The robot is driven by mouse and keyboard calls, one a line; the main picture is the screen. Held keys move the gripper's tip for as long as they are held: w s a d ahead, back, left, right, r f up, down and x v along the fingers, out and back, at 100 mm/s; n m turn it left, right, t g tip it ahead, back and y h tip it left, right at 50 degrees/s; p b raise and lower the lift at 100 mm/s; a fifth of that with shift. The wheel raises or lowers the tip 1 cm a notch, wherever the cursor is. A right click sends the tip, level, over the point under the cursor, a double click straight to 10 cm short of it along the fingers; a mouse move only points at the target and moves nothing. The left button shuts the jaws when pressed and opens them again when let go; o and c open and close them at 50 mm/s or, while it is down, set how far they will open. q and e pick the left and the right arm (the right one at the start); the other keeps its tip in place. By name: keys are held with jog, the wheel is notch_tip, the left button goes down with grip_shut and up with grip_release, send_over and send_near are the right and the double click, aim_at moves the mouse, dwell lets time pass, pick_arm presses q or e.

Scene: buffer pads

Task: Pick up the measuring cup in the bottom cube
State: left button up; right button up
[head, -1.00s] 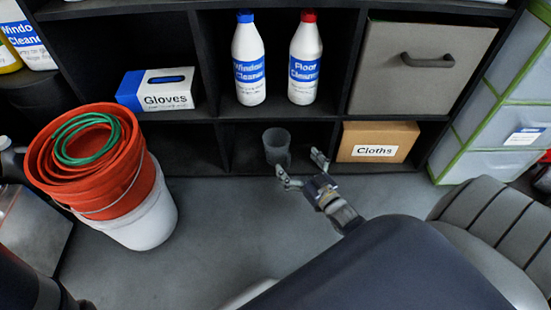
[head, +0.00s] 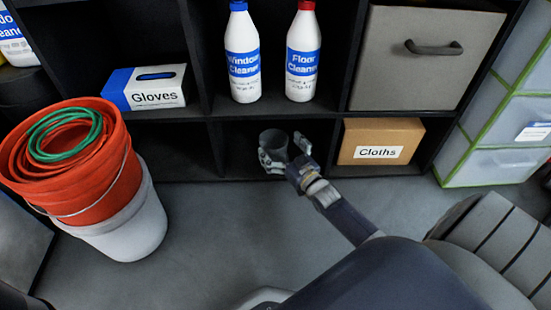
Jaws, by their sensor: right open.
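The measuring cup (head: 273,142) is a grey, see-through cup standing upright in the bottom middle cube (head: 234,150) of the black shelf. My right gripper (head: 283,153) is open at the front of that cube, with one finger at the cup's left and the other at its right. The fingers and wrist hide the lower part of the cup. Whether the fingers touch it I cannot tell. My left gripper is not in view.
A Cloths box (head: 381,141) fills the cube to the right. A Window Cleaner bottle (head: 243,52) and a Floor Cleaner bottle (head: 302,52) stand in the cube above. Stacked buckets (head: 112,205) stand on the floor at left. The floor (head: 215,225) before the cube is clear.

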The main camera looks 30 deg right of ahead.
jog(key=shift+w+b, duration=0.65)
jog(key=shift+w, duration=0.6)
jog(key=c, duration=1.5)
